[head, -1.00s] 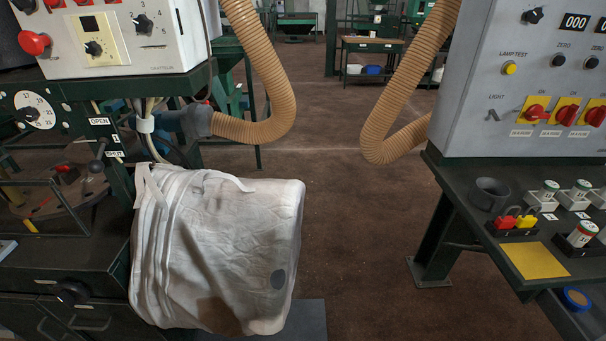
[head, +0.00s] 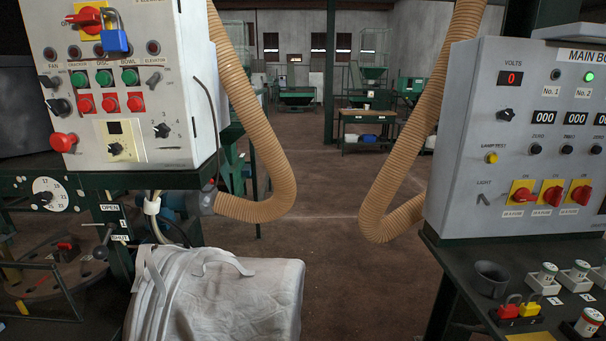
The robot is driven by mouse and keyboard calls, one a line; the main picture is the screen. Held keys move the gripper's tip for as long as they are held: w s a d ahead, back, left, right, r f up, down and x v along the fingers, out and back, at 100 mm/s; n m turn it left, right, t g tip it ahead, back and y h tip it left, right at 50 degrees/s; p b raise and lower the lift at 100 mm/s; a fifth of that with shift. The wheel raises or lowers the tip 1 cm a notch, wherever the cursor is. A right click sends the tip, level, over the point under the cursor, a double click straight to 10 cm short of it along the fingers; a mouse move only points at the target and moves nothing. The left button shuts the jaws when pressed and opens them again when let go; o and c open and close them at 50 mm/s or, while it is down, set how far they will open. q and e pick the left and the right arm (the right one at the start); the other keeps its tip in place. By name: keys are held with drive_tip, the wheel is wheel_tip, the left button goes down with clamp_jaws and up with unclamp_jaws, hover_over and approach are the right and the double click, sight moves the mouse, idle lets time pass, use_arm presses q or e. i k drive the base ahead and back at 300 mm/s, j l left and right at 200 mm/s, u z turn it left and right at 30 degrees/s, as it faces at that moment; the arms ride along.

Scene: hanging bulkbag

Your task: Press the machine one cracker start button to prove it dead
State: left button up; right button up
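The machine one control box (head: 130,90) stands at the left in the head view. Its labels read cracker, disc and bowl above three green buttons, with red buttons below them. The cracker start button (head: 78,79) is the leftmost green one. A blue padlock (head: 115,40) hangs by the red rotary isolator (head: 84,20) at the top of the box. A red mushroom stop button (head: 63,142) is at the lower left. Neither of my grippers shows in the view, and nothing covers the green buttons.
A white bulk bag (head: 225,300) sits below the box. Tan hoses (head: 258,125) hang beside it. The main board (head: 525,140) stands at the right over a bench with a cup (head: 490,279) and red and yellow padlocks (head: 519,307). The floor between is clear.

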sight(77, 80)
drive_tip(key=u, duration=0.35)
drive_tip(key=k+j+u, duration=0.15)
drive_tip(key=u, duration=0.2)
drive_tip(key=j+u, duration=0.1)
drive_tip(key=u, duration=0.25)
